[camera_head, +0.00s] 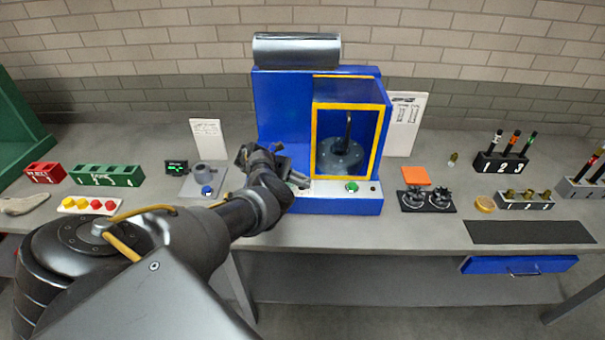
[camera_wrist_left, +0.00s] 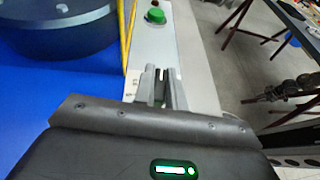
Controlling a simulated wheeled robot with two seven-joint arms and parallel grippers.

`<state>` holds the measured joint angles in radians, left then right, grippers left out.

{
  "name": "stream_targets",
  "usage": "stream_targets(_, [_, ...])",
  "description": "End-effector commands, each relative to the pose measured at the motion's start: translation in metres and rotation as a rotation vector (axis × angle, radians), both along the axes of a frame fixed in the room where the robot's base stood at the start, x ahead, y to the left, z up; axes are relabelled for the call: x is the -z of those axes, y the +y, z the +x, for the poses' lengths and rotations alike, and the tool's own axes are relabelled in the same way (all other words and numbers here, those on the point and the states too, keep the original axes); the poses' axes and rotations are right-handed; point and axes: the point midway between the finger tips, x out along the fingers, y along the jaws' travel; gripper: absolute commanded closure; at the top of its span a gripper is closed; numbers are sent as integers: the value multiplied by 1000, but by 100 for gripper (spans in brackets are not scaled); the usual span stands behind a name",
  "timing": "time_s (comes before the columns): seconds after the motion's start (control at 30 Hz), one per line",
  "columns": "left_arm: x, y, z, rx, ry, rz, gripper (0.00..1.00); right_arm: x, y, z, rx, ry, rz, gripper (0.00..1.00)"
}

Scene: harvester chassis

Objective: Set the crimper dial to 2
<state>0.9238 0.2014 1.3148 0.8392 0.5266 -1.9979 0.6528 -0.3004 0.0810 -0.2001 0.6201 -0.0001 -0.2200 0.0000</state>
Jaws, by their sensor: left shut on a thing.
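The crimper (camera_head: 282,105) is a blue machine with a yellow-framed opening, standing at the middle of the bench. Its pale front strip (camera_wrist_left: 150,45) carries a green button (camera_head: 352,187), also seen in the left wrist view (camera_wrist_left: 155,15). My left gripper (camera_head: 298,181) is at the left part of this strip, left of the button. In the left wrist view its fingers (camera_wrist_left: 161,90) are closed at the strip, shut on the crimper dial. The dial is hidden between the fingers, so its setting cannot be read. My right gripper is not in view.
Left of the crimper are a grey fixture (camera_head: 205,172) with a blue button, a green block (camera_head: 105,175) and a red bin (camera_head: 45,173). Right are an orange square (camera_head: 416,175), dark parts on a black plate (camera_head: 428,208) and numbered racks (camera_head: 500,163). The bench front is mostly clear.

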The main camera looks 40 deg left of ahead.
Motion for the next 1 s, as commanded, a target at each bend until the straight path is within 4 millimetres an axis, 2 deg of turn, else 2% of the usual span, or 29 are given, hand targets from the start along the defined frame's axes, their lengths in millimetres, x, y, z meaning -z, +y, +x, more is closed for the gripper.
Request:
stream_targets(0.17, [2,2,1,159,-3,1,100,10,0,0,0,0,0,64])
stream_targets(0.6, [4,1,2,422,-5,1,100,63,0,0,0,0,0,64])
stream_targets(0.8, [1,1,1,468,-4,2,100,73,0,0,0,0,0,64])
stream_targets(1.0, [-1,1,0,480,-1,2,100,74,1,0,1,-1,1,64])
